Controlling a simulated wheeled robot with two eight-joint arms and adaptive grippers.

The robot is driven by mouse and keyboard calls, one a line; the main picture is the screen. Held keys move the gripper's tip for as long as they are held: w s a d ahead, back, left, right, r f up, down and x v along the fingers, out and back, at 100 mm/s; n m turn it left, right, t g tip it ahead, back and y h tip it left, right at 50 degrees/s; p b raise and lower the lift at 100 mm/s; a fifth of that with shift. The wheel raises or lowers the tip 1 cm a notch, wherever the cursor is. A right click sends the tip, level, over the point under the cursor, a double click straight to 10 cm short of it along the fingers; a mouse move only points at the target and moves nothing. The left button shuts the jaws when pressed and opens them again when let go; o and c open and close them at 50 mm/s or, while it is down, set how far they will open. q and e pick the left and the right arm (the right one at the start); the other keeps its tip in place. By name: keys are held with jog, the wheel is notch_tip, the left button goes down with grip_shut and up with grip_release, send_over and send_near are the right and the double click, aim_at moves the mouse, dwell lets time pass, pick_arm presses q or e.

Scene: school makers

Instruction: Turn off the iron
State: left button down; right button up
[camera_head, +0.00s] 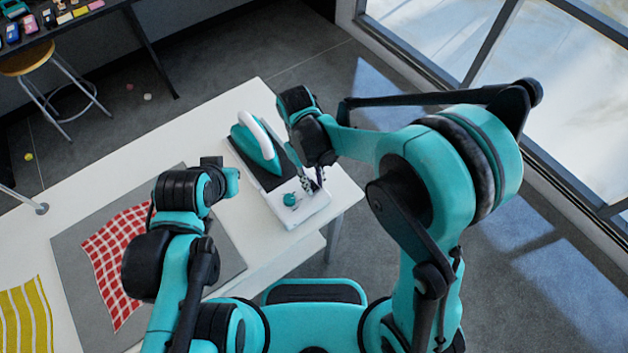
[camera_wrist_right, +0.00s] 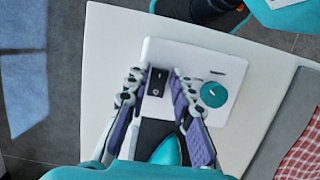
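The teal iron (camera_head: 256,148) with a white handle rests on the dark plate of a white ironing station (camera_head: 305,214). In the right wrist view, the iron's teal tip (camera_wrist_right: 167,152) shows at the bottom. The station's panel has a black rocker switch (camera_wrist_right: 158,82) and a round teal dial (camera_wrist_right: 214,94); the dial (camera_head: 290,199) also shows in the head view. My right gripper (camera_head: 312,185) is low over this panel. Its fingers are apart, one on each side of the switch, with nothing held; contact is unclear. My left arm is folded over the table; its fingers do not show.
The white table (camera_head: 235,103) carries a grey mat (camera_head: 75,262) with a red checked cloth (camera_head: 115,260), and a yellow striped cloth (camera_head: 25,318) at the left. A stool (camera_head: 30,62) and a dark bench stand behind. The table's right edge is close to the station.

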jog(key=shift+o, duration=0.7)
jog(key=v, duration=1.2)
jog(key=s+d+m+t+y+b, duration=0.1)
jog(key=s+d+m+t, duration=0.2)
jog(key=d, duration=0.6)
jog(key=s+d+f+m+t+b, duration=0.1)
jog(key=s+d+m+t, duration=0.3)
jog(key=d, duration=0.6)
jog(key=shift+d+f+t+y+b, duration=0.2)
jog(key=shift+f+t+y+b, duration=0.15)
jog(key=shift+t, duration=0.85)
